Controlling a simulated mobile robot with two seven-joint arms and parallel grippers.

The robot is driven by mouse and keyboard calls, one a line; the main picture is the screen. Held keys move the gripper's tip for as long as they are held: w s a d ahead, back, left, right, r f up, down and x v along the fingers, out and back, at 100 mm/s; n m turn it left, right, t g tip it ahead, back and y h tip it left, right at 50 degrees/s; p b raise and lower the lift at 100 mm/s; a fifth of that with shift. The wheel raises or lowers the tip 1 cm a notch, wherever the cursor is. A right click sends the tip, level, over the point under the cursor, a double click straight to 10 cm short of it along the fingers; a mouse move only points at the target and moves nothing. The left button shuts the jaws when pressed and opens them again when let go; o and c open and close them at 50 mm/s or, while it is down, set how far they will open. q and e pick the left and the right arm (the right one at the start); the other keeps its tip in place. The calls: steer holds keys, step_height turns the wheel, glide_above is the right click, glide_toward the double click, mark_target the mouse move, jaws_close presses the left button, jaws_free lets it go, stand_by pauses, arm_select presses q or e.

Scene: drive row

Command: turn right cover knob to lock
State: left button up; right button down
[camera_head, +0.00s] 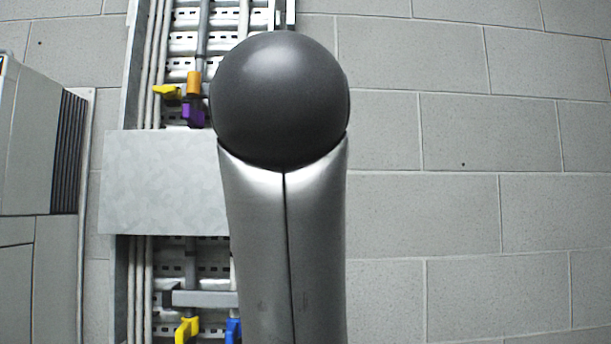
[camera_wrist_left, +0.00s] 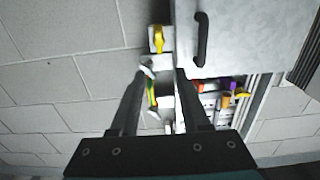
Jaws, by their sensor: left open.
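In the left wrist view, a grey cover (camera_wrist_left: 245,35) with a black bar handle (camera_wrist_left: 201,40) fills the upper right. A yellow knob (camera_wrist_left: 158,40) sits on a pale mount at the cover's left edge; I cannot tell whether it is the right cover knob. My left gripper (camera_wrist_left: 162,73) is open, its two fingers reaching up toward the cover edge, with the yellow knob beyond the tips. A green-and-yellow strip (camera_wrist_left: 152,97) shows between the fingers. In the head view a grey plate (camera_head: 160,185) is partly hidden by my arm. My right gripper is not seen.
Orange (camera_head: 194,82), yellow (camera_head: 167,91) and purple (camera_head: 193,114) handles sit above the plate in the head view. Yellow (camera_head: 187,330) and blue (camera_head: 233,331) ones sit below. A grey cabinet (camera_head: 35,150) stands at left. The block wall (camera_head: 470,140) at right is bare.

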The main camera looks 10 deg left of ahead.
arm_select(q)
steer(key=w+a+p, duration=0.3)
steer(key=w, duration=1.1)
steer(key=shift+w, duration=0.4)
steer(key=shift+r, duration=0.1)
jaws_close()
